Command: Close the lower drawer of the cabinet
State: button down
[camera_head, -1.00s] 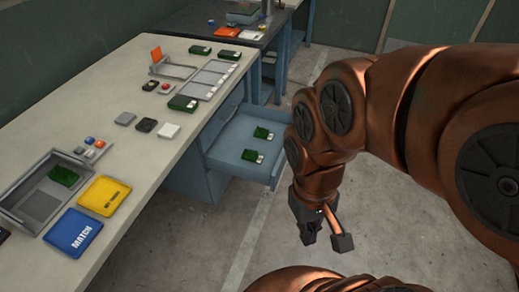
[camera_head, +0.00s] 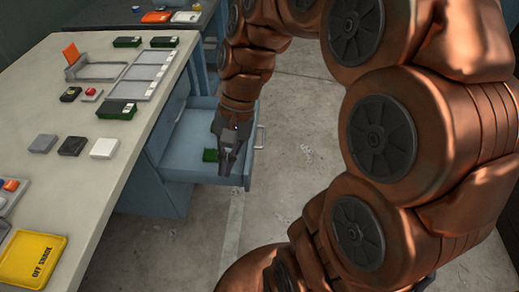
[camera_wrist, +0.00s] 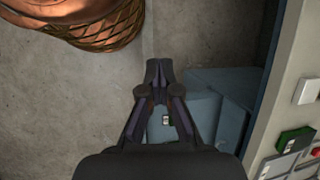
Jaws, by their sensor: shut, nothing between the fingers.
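The blue cabinet (camera_head: 152,192) stands under the bench. Its open drawer (camera_head: 186,140) sticks out to the right, with a handle (camera_head: 261,138) on its front. A green block (camera_head: 209,156) lies inside, partly hidden by my arm. My gripper (camera_head: 228,172) is shut and empty, pointing down in front of the drawer's near side in the head view; I cannot tell whether it touches. In the wrist view the shut fingertips (camera_wrist: 158,68) lie over floor just beyond the drawer (camera_wrist: 202,108), and part of the block shows between the fingers.
The bench top (camera_head: 110,185) carries a yellow tray (camera_head: 32,258), a grey tray frame (camera_head: 98,70), a red button (camera_head: 92,94) and several small blocks. A darker table (camera_head: 150,14) stands behind. Concrete floor (camera_head: 300,170) right of the drawer is clear.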

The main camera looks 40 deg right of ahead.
jog(key=w+d+f+m+t+y+b, duration=0.4)
jog(key=w+d+f+m+b, duration=0.65)
jog(key=w+d+f, duration=0.2)
jog(key=w+d+f+m+t+b, duration=0.1)
jog(key=d+f+m+t+b, duration=0.35)
jog(key=d, duration=0.65)
jog(key=d+f+m+t+b, duration=0.1)
jog(key=d+f+m+b, duration=0.5)
jog(key=d, duration=0.5)
jog(key=w+a+f+n+b, duration=0.2)
jog(key=w+a+f+b, duration=0.2)
jog(key=w+a, duration=0.4)
jog(key=shift+w+a+f+y, duration=0.3)
jog(key=shift+a+f, duration=0.35)
jog(key=shift+f, duration=0.15)
